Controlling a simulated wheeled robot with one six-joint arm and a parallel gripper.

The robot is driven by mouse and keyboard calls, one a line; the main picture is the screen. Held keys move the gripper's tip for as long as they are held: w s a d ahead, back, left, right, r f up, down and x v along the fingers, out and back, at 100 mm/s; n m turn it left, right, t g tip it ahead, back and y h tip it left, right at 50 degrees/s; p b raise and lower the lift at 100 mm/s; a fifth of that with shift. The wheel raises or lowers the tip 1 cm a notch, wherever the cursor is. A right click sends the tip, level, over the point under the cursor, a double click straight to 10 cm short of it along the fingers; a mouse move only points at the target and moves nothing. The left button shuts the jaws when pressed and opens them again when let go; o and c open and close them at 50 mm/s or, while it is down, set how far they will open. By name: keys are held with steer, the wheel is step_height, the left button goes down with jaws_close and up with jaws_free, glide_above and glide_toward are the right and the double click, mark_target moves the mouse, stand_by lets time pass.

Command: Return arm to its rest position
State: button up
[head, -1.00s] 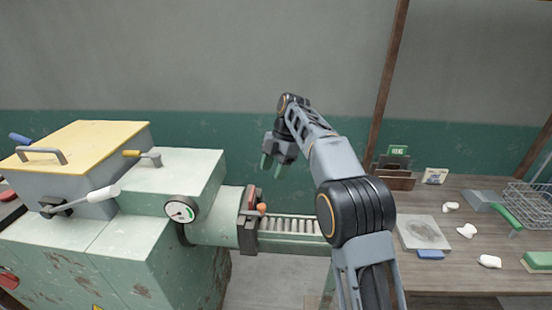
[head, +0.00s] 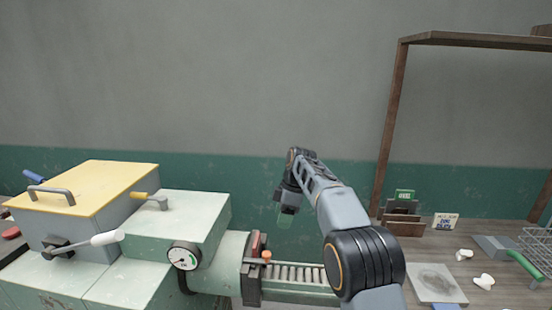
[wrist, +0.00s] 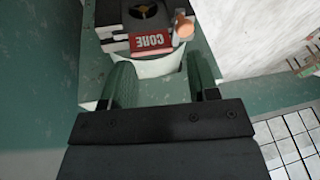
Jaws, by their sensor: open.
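My gripper (head: 285,218) hangs at the end of my bent arm, above and behind the roller outfeed of the green machine, in front of the wall. In the wrist view its two green fingers (wrist: 163,88) are spread apart with nothing between them. Past the fingertips the wrist view shows the machine's outlet end with a red plate lettered "CORE" (wrist: 152,41) and an orange knob (wrist: 184,27). My gripper touches nothing that I can see.
The pale green machine (head: 185,218) with a yellow lid (head: 95,185) and levers stands at left. Its roller outfeed (head: 297,274) runs behind my arm. At right, a wooden bench (head: 405,255) holds a grey slab (head: 436,284), white clay scraps (head: 484,281) and a wire basket (head: 537,243).

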steer(key=s+d+m+t+h+p, duration=0.1)
steer(key=s+d+m, duration=0.3)
steer(key=s, duration=0.5)
steer(key=s+d+m+t+h+p, duration=0.1)
steer(key=s+d+m+t, duration=0.1)
steer(key=s+d+m, duration=0.3)
steer(key=s+d+f+m+t+h+p, duration=0.1)
steer(key=s+d+m+t, duration=0.1)
steer(key=s+d+m, duration=0.3)
steer(key=s+m, duration=0.4)
steer(key=s, duration=0.5)
steer(key=shift+m, duration=0.3)
steer(key=shift+a, duration=0.1)
steer(key=shift+c, duration=1.2)
